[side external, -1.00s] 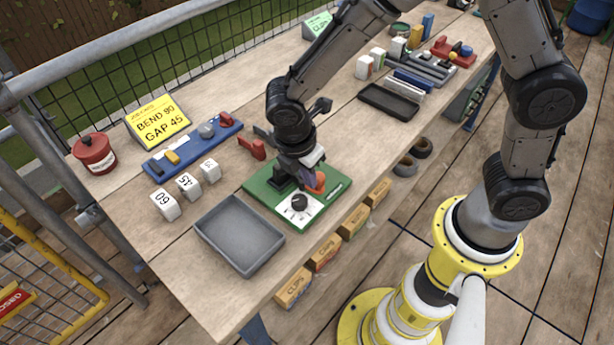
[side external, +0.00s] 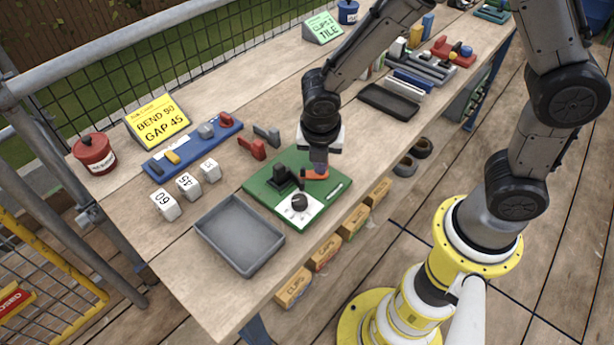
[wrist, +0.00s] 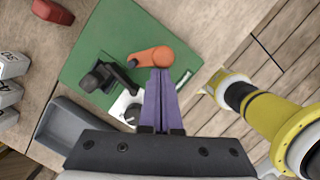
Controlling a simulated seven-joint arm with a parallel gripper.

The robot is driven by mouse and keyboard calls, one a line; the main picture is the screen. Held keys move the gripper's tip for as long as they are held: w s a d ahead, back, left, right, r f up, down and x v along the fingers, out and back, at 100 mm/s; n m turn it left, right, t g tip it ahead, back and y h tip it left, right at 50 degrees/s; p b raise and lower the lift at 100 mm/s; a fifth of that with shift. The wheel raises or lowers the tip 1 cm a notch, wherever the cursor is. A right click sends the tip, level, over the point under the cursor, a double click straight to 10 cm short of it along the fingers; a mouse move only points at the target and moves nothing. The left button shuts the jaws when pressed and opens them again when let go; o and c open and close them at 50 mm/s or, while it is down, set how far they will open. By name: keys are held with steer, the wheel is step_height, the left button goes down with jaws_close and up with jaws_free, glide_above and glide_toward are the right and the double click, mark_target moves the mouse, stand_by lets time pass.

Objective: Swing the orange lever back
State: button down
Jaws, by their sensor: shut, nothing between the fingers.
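The orange lever (side external: 315,174) lies on the green board (side external: 262,194) and points to the right in the side view. In the wrist view the lever (wrist: 152,57) stretches from a small pivot on the left to its rounded end on the right. My gripper (side external: 320,163) is shut and empty, pointing down at the lever's outer end. In the wrist view the purple fingertips (wrist: 160,74) are together right beside that end; I cannot tell whether they touch it. A black clamp block (side external: 281,175) and a white dial plate with a black knob (side external: 299,202) share the board.
A grey tray (side external: 240,235) stands left of the board. White numbered blocks (side external: 188,185), a blue tool rack (side external: 193,147) and a yellow job card (side external: 157,121) are farther left. A red block (side external: 252,148) lies just behind the board.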

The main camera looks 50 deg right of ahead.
steer(key=d+n, duration=0.1)
steer(key=w+d+n, duration=0.1)
steer(key=n, duration=0.1)
steer(key=shift+w+n+t+y, duration=0.2)
steer(key=shift+n+t+y, duration=0.1)
steer(key=w+n, duration=0.1)
steer(key=d+n, duration=0.1)
steer(key=n, duration=0.1)
steer(key=shift+w+d+n+y, duration=0.25)
steer(key=shift+w+n+y, duration=0.05)
steer(key=shift+w+y, duration=0.1)
steer(key=shift+w+d+n, duration=0.1)
steer(key=shift+w+n, duration=0.15)
steer(key=shift+n, duration=0.05)
steer(key=shift+w+d, duration=0.3)
steer(key=shift+w, duration=1.4)
